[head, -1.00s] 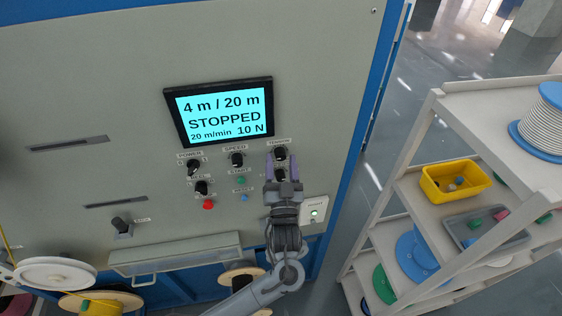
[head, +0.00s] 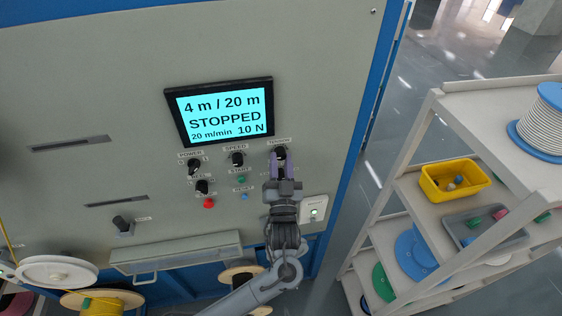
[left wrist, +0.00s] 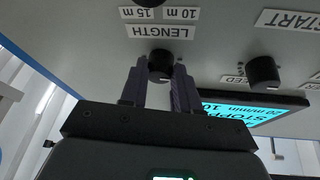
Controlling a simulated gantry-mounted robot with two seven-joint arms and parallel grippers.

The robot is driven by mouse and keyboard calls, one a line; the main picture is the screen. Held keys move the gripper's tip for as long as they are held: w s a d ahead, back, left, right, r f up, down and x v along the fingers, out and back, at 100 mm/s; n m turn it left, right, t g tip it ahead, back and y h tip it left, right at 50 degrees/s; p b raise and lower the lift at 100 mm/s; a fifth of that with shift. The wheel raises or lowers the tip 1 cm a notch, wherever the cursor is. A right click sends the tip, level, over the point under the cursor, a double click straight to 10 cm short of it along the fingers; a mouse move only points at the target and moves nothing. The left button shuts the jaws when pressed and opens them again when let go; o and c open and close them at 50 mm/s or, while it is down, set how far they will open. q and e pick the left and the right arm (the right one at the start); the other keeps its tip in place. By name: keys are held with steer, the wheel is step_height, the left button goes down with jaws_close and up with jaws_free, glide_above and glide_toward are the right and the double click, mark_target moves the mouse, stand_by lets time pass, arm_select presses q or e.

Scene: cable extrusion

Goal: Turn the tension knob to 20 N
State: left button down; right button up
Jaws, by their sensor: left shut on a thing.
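The tension knob (head: 280,152) is a black round knob at the right of the panel's upper knob row. My left gripper (head: 280,161) is shut on it, with one purple-grey finger on each side. The left wrist view, upside down, shows the knob (left wrist: 160,66) between the fingertips. The screen (head: 222,111) reads 4 m / 20 m, STOPPED, 20 m/min, 10 N. My right gripper is not in view.
The length knob (left wrist: 148,3) is close by, hidden behind my gripper in the head view. The speed knob (head: 237,159) and the green start button (head: 241,180) are to the left. A shelf rack (head: 408,190) with bins and spools stands at the right.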

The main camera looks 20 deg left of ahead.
arm_select(q)
steer(key=m+h+p, duration=0.1)
steer(key=m+p, duration=0.1)
steer(key=p, duration=0.1)
steer(key=m+h+p, duration=0.1)
steer(key=m+p, duration=0.2)
steer(key=m+h+p, duration=0.2)
steer(key=m, duration=0.1)
steer(key=shift+s+a+r+p, duration=0.15)
steer(key=shift+a+r+p, duration=0.1)
steer(key=shift+r+p, duration=0.15)
steer(key=shift+m+h+p, duration=0.3)
steer(key=shift+m, duration=0.4)
steer(key=shift+f+m+g, duration=0.1)
steer(key=shift+m+g, duration=0.3)
steer(key=shift+m, duration=0.5)
steer(key=shift+m+g+h, duration=0.4)
steer(key=shift+m+h, duration=0.3)
steer(key=shift+m, duration=0.8)
steer(key=c, duration=0.8)
jaws_free()
